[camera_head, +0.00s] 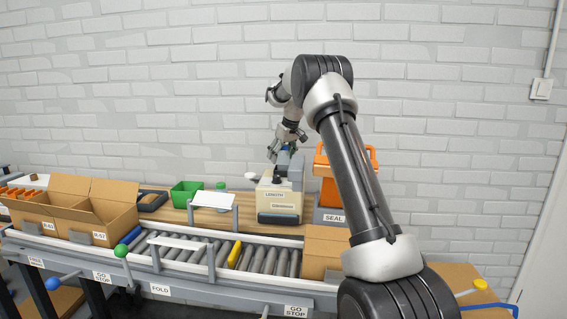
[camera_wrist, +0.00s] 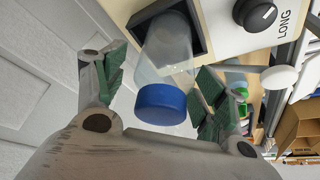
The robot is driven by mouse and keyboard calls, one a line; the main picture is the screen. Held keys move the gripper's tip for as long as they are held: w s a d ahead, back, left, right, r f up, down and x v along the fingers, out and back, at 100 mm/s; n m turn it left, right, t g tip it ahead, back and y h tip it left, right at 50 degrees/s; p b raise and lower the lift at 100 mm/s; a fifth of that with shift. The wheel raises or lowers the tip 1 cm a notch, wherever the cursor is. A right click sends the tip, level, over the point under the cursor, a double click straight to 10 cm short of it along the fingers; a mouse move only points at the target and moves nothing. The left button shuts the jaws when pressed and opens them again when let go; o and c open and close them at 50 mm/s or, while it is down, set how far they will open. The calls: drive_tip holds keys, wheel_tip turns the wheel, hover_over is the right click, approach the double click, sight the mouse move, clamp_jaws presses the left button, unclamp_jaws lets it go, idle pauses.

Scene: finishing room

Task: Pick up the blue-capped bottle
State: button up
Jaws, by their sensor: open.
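The blue-capped bottle (camera_wrist: 168,60) is clear, with a blue cap (camera_wrist: 161,104) that faces my wrist camera. Its far end sits in a dark square recess of a pale machine (camera_wrist: 225,25) with a black knob marked LONG. My gripper (camera_wrist: 162,88) is open, with one green-padded finger on each side of the bottle. Gaps show between the fingers and the bottle, so it is not gripped. In the head view my gripper (camera_head: 280,150) is over the beige machine labelled LENGTH (camera_head: 279,203); a small blue spot there is mostly hidden by the gripper.
A roller conveyor (camera_head: 265,262) runs along the front. A green bin (camera_head: 187,193) and a green-capped bottle (camera_head: 221,187) stand left of the machine. An orange machine (camera_head: 329,185) labelled SEAL is close on the right. Cardboard boxes (camera_head: 105,205) stand left. A white wall is behind.

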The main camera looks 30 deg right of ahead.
drive_tip(key=c, duration=1)
drive_tip(key=shift+c, duration=0.2)
